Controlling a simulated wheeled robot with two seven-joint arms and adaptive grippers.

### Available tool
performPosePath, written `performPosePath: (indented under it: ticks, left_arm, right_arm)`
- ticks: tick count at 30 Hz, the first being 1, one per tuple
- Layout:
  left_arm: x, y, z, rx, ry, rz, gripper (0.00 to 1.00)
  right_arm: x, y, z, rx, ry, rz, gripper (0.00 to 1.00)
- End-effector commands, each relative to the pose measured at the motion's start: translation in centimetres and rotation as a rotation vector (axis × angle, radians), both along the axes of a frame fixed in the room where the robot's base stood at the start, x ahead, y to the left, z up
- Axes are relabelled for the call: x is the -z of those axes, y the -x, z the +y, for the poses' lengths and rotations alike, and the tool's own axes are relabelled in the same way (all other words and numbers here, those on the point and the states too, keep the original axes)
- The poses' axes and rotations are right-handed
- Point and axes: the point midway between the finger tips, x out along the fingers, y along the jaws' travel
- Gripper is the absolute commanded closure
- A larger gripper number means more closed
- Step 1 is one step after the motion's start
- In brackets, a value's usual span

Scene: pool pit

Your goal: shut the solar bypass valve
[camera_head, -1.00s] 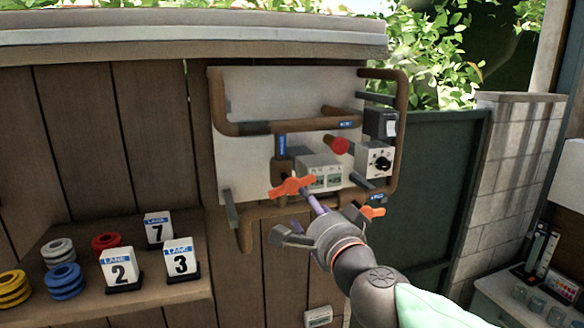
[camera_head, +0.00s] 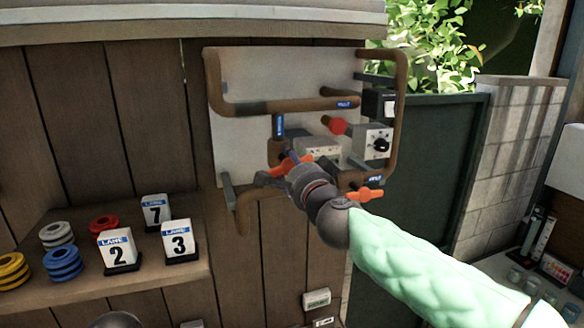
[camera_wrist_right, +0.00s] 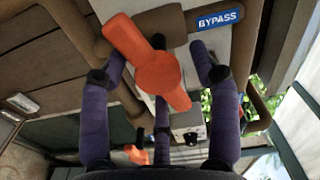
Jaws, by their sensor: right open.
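The bypass valve's orange lever (camera_wrist_right: 147,65) is close in the right wrist view, slanting from upper left to lower right, with the blue BYPASS label (camera_wrist_right: 219,19) at its upper right. My right gripper (camera_wrist_right: 160,75) is open. Its purple fingers stand on both sides of the lever and a third is below and behind it; I cannot tell whether any touches. In the head view, the gripper (camera_head: 287,165) is at the panel and covers the lever's middle; the lever's right end (camera_head: 325,161) shows.
A second orange lever (camera_head: 363,195) sits lower right on the pipework, close to my right arm. The white panel (camera_head: 260,80) also carries brown pipes, a red knob (camera_head: 337,125) and a dial box (camera_head: 374,144). A shelf (camera_head: 150,275) with lane markers is at left.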

Motion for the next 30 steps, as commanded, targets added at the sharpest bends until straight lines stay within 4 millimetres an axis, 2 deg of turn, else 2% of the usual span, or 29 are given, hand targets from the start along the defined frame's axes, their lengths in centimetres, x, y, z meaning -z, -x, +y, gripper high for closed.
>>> performPosePath:
  ticks: [9,10,15,16,23,30]
  left_arm:
    - [0.0,-0.01,0.0,0.0,0.0,0.0,0.6]
    - [0.0,-0.01,0.0,0.0,0.0,0.0,0.6]
    - [0.0,-0.01,0.0,0.0,0.0,0.0,0.6]
    - [0.0,-0.01,0.0,0.0,0.0,0.0,0.6]
    - [0.04,-0.01,0.01,0.0,0.0,0.0,0.6]
    - [0.3,0.0,0.0,0.0,0.0,0.0,0.6]
  right_arm:
    - [0.0,-0.25,0.07,0.0,0.0,0.0,0.38]
    - [0.0,-0.24,0.07,0.0,0.0,0.0,0.41]
    - [-0.04,-0.23,0.08,0.0,0.0,-0.001,0.89]
    - [-0.06,-0.23,0.07,0.0,0.0,-0.001,0.91]
    - [-0.2,-0.2,0.04,0.0,-0.032,0.006,0.91]
    - [-0.2,-0.19,0.01,0.0,-0.199,0.059,0.91]
